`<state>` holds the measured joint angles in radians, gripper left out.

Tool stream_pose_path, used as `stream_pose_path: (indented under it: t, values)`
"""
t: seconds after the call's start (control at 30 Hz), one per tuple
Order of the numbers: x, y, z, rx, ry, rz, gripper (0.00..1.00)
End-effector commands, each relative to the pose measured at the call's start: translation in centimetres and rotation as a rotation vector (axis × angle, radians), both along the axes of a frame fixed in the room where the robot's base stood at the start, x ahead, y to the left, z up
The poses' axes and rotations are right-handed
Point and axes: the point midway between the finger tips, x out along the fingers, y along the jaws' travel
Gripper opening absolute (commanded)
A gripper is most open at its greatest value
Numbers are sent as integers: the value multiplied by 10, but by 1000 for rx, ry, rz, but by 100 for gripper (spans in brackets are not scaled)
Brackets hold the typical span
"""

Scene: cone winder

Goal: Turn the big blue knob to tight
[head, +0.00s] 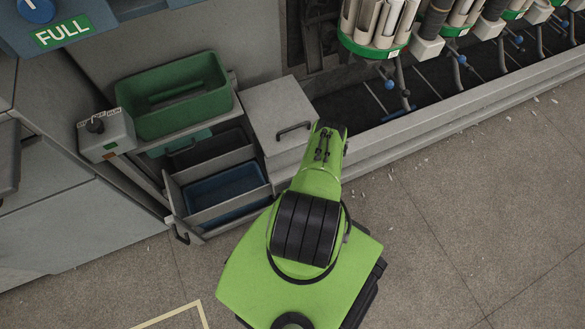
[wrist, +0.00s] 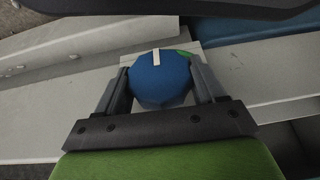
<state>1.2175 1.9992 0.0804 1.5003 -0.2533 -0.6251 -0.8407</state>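The big blue knob (wrist: 160,82) is in the middle of the wrist view, a faceted blue disc with a white pointer mark at its top edge. My gripper (wrist: 160,76) has one finger on each side of it, and both fingers look pressed against its sides. A pale plate (wrist: 130,56) shows behind the knob, with a piece of green label (wrist: 183,53) at its upper right. No lettering is readable there. In the head view my own arm reaches toward the machine's base, and the gripper and the held knob do not show.
A green bin (head: 180,95) stands left of a grey drawer unit (head: 280,112). An open drawer (head: 208,165) lies below it. A grey control box (head: 106,134) and a FULL sign (head: 62,31) are at the left.

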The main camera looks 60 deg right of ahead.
Motion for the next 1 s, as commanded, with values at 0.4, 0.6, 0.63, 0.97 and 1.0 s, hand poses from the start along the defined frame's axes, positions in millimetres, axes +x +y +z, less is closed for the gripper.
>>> stream_pose_path:
  t: [0.4,0.6,0.63,0.97,1.0]
  values:
    - [-2,-1,-1,75,-44,2,39]
    - [-1,-1,-1,127,-74,0,39]
    - [-1,0,-1,127,-73,0,39]
    - [-1,0,-1,127,-73,0,92]
    - [-1,0,-1,127,-73,0,92]
